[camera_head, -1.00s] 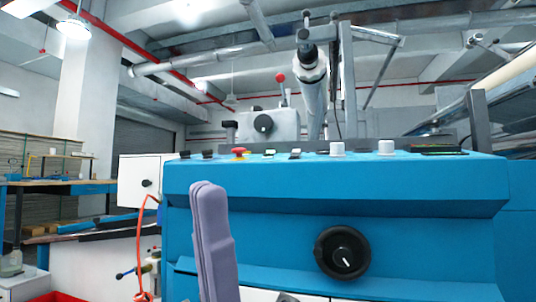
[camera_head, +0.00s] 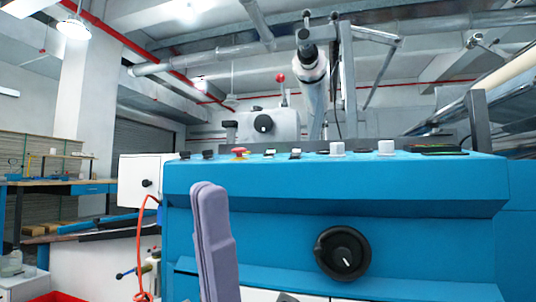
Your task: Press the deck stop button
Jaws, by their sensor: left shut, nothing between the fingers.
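My right gripper is not in view.
Black knobs (camera_head: 208,154), small switches (camera_head: 295,153) and white square buttons (camera_head: 337,148) line the deck beside the red button. A large black dial (camera_head: 342,254) sits on the machine's front. An orange hose (camera_head: 140,240) hangs at the left.

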